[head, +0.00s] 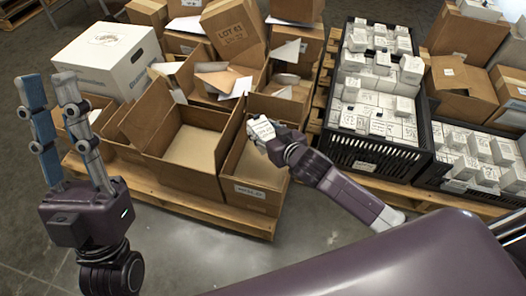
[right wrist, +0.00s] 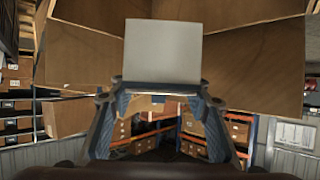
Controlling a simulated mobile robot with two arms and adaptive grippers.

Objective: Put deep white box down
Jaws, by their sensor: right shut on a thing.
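A small white box (head: 261,129) with dark print is held by my right gripper (head: 275,142), over the narrow open brown carton (head: 258,192) at the right front of the left pallet. In the right wrist view the box (right wrist: 162,50) shows a plain pale face beyond the right fingers (right wrist: 160,95), which are shut on it. Whether the box touches the carton's walls cannot be told. My left gripper (head: 48,95) is upright at the left, its fingers apart and empty.
A wide open carton (head: 190,150) stands left of the narrow one, with a large white box (head: 108,60) behind. Black crates (head: 372,157) of small white boxes stand at right. Carton flaps rise around the right gripper. The front floor is clear.

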